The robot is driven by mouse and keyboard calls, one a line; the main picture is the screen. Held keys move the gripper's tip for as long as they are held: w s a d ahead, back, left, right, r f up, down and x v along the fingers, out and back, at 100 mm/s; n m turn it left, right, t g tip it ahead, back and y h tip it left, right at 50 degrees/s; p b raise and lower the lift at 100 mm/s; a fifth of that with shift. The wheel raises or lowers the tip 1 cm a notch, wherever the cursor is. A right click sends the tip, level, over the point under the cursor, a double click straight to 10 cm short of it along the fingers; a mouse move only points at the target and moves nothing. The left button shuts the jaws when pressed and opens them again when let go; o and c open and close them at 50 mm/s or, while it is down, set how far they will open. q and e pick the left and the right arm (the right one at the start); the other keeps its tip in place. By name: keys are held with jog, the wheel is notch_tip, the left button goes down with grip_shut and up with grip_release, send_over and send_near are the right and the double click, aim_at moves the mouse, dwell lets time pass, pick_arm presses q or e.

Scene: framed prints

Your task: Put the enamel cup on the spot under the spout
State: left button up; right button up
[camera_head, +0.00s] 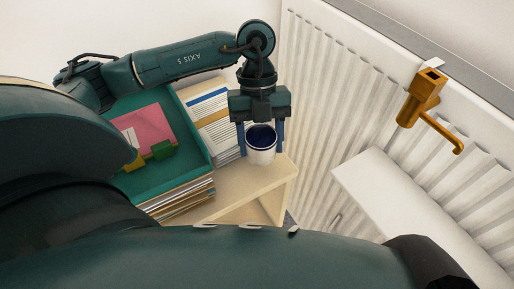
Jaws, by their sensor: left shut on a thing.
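The enamel cup (261,155) is white outside with a dark blue inside and rim. It is upright, mouth up. My left gripper (260,148) comes down from above and is shut on the cup, one blue finger on each side. The cup is at the right end of the pale wooden surface; I cannot tell if it touches it. An orange tap with a bent spout (440,128) is on the ribbed wall at right, well apart from the cup. Below it is a white ledge (395,190); no marked spot shows on it. My right gripper does not show.
A teal tray (190,147) with a pink sheet and small yellow and green blocks sits on stacked papers, left of the cup. A banded paper stack (210,112) is close beside the cup. My own large arm parts cover the lower left and bottom.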

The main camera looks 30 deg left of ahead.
aim_at(261, 146)
pick_arm(q)
jog(key=shift+f, duration=2.1)
jog(key=o, duration=0.6)
jog(key=shift+f, duration=0.15)
jog(key=o, duration=0.4)
jog(key=shift+o, duration=0.2)
